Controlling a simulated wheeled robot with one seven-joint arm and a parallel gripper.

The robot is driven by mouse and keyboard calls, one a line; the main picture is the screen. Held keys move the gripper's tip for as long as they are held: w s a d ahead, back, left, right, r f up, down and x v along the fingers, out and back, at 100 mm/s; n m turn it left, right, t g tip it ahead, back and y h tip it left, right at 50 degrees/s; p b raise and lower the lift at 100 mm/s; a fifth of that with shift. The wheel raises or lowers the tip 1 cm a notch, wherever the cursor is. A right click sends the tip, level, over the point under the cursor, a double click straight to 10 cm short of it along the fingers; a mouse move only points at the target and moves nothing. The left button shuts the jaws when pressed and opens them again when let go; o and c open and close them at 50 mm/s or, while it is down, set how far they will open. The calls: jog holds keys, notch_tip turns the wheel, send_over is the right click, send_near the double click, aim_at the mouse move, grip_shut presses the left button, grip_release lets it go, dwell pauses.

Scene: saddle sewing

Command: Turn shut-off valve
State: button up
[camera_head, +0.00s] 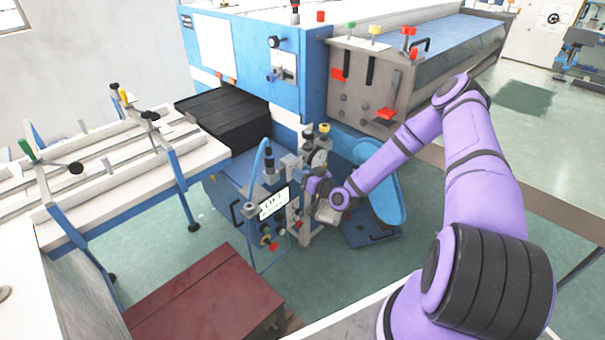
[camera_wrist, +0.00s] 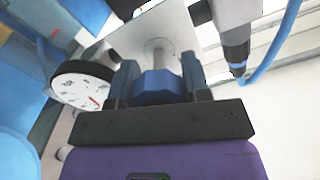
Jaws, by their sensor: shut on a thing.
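In the wrist view a blue faceted knob (camera_wrist: 160,86), which I take for the shut-off valve's handle, sits on a short grey metal stem in front of a pale plate. My gripper (camera_wrist: 158,74) has one dark blue finger on each side of the knob and is shut on it. In the head view my gripper (camera_head: 314,187) reaches into the valve-and-gauge assembly (camera_head: 290,190) on the front of the blue machine. The knob itself is hidden there by my purple wrist, and its turned angle cannot be told.
A round white gauge (camera_wrist: 82,88) with a black rim is close left of my gripper. A blue hose (camera_wrist: 272,45) with a dark fitting is to the right. A white label plate (camera_head: 273,203) stands beside the assembly. A red-brown box (camera_head: 205,300) is on the floor in front.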

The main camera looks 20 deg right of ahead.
jog(key=m, duration=0.3)
jog(key=shift+f+m, duration=0.1)
jog(key=shift+m, duration=0.3)
jog(key=m, duration=0.3)
jog(key=shift+d+m, duration=0.1)
jog(key=shift+m, duration=0.2)
jog(key=m, duration=0.3)
jog(key=shift+f+m, duration=0.1)
jog(key=shift+m, duration=1.8)
jog(key=o, duration=0.9)
jog(key=v, duration=1)
jog(key=shift+s+d, duration=0.15)
jog(key=shift+s, duration=0.25)
